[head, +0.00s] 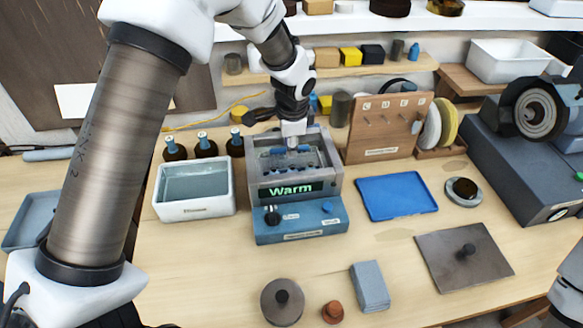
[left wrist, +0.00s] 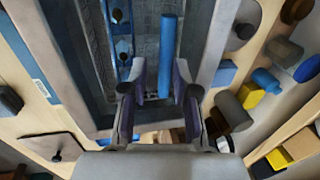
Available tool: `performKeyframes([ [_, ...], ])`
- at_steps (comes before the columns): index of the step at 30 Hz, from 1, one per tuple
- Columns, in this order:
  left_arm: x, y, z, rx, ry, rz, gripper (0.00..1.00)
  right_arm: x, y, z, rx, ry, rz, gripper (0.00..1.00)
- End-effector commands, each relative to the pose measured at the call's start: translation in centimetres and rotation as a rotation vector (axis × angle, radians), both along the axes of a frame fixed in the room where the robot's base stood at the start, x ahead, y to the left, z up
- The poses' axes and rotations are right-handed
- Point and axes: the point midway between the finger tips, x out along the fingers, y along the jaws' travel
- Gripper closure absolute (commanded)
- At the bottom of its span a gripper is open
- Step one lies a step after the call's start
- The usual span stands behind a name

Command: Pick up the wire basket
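The grey cleaner with the lit "Warm" display (head: 290,190) stands mid-table with its tank open at the top. The wire basket (head: 275,163) sits down in the tank, partly hidden by my left gripper (head: 293,140). In the left wrist view the basket's mesh (left wrist: 145,45) shows inside the tank walls. A blue bar (left wrist: 168,50), apparently its handle grip, lies between the fingers of my left gripper (left wrist: 158,85), closer to the right finger. The fingers are apart with a visible gap; contact with the bar cannot be told. My right gripper is out of view.
A white water-filled tub (head: 195,190) stands left of the cleaner, with dark bottles (head: 204,145) behind it. A blue tray (head: 397,196) and a wooden rack (head: 390,127) are to the right. A dark plate with a knob (head: 465,258) lies at front right.

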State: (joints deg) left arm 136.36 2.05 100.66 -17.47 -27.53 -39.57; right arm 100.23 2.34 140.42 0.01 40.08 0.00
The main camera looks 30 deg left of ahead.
Motion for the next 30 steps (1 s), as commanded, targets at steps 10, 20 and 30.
performKeyframes([
  [10, 0.5, 0.3, -2.8, 0.0, 0.0, 0.001, 0.71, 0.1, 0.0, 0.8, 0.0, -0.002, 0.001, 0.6],
  [20, 0.5, 0.3, -2.9, 0.0, 0.0, 0.001, 0.89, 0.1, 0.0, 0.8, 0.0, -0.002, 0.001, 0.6],
  [30, 0.5, 0.3, -2.9, 0.001, 0.001, 0.0, 1.0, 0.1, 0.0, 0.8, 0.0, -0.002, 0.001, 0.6],
])
